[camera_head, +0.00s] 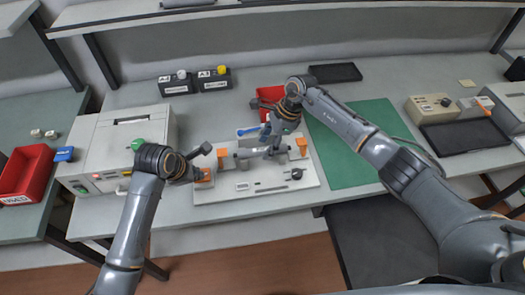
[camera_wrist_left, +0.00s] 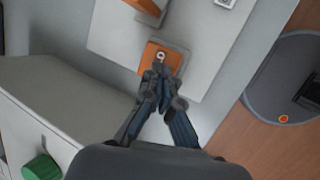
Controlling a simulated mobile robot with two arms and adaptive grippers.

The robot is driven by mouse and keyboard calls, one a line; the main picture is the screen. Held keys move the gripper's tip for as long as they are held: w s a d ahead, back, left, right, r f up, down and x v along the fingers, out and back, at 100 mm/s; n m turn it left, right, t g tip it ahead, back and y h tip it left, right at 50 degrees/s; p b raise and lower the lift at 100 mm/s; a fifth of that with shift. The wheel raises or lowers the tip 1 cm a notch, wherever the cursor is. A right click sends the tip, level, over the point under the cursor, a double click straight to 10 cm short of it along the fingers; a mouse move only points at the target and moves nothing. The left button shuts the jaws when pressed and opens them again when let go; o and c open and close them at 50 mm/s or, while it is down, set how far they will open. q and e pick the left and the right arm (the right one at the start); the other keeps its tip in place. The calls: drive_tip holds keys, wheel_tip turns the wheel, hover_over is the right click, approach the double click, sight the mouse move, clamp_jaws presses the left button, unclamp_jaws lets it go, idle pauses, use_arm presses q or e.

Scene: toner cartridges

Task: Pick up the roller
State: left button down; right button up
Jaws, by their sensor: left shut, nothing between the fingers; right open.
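A dark bar that looks like the roller (camera_head: 247,154) lies across the middle of a white fixture plate (camera_head: 240,190). My right gripper (camera_head: 273,146) is open above it at its right part and hides some of it; I cannot tell if they touch. My left gripper (camera_head: 204,171) is shut and empty at the plate's left end, beside an orange block (camera_head: 203,183). In the left wrist view the shut fingertips (camera_wrist_left: 159,76) are close to the orange block (camera_wrist_left: 151,52), which has a small light ring on it. The roller is not clearly seen there.
A white machine (camera_head: 128,140) with a green knob stands left of the plate. A red bin (camera_head: 270,93), two dark holders (camera_head: 215,82) with bottles, and a dark tray (camera_head: 335,73) are behind. A green mat (camera_head: 345,165) lies clear to the right.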

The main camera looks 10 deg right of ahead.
sight(265, 148)
use_arm(q)
drive_tip(key=shift+f, duration=0.1)
use_arm(e)
drive_tip(key=shift+x, duration=0.85)
clamp_jaws()
drive_tip(key=shift+r, duration=0.1)
wheel_tip(265, 148, up, 10)
